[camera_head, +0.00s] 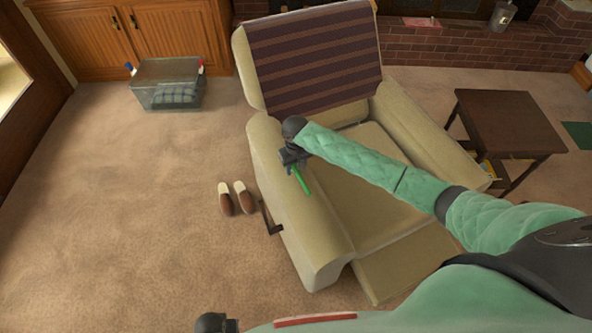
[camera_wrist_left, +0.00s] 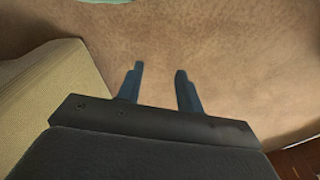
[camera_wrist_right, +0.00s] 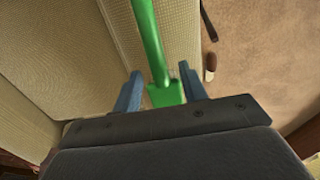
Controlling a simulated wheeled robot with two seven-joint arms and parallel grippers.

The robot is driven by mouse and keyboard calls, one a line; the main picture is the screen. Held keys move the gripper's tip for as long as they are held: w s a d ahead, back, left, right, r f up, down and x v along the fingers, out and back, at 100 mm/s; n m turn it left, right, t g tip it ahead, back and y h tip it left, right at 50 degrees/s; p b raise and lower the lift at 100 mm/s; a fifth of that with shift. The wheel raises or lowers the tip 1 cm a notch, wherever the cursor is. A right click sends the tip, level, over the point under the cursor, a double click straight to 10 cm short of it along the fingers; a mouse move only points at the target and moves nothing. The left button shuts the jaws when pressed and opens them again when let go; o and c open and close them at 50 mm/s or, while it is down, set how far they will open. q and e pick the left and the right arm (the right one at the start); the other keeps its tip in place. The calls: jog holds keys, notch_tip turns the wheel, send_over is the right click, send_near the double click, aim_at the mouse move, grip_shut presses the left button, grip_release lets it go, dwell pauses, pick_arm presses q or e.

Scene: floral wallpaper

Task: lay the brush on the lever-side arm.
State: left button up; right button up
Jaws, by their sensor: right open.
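The tan recliner has its lever (camera_head: 270,220) on its left side, below the lever-side arm (camera_head: 312,222). A green brush (camera_head: 303,180) is over the top of that arm, its long part pointing toward the arm's front. In the right wrist view the brush (camera_wrist_right: 152,45) runs up from between the fingers, its wider green end between them. My right gripper (camera_head: 291,163) is open around that end, with gaps beside it. I cannot tell whether the brush fully rests on the arm. My left gripper (camera_wrist_left: 160,88) is open and empty above the carpet.
Brown slippers (camera_head: 236,199) lie on the carpet left of the recliner. A clear bin (camera_head: 168,98) with a plaid cloth stands by the wooden cabinet (camera_head: 130,35). A striped blanket (camera_head: 315,55) covers the backrest. A dark side table (camera_head: 508,122) stands right. Carpet at left is free.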

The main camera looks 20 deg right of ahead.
pick_arm(q)
notch_tip(320, 180, up, 8)
jog(key=w+d+b, duration=0.1)
jog(key=w, duration=0.1)
jog(key=shift+w+d+r+b, duration=0.15)
jog(key=shift+w+b, duration=0.05)
jog(key=shift+b, duration=0.15)
pick_arm(e)
notch_tip(320, 180, up, 10)
jog(key=shift+r, duration=0.2)
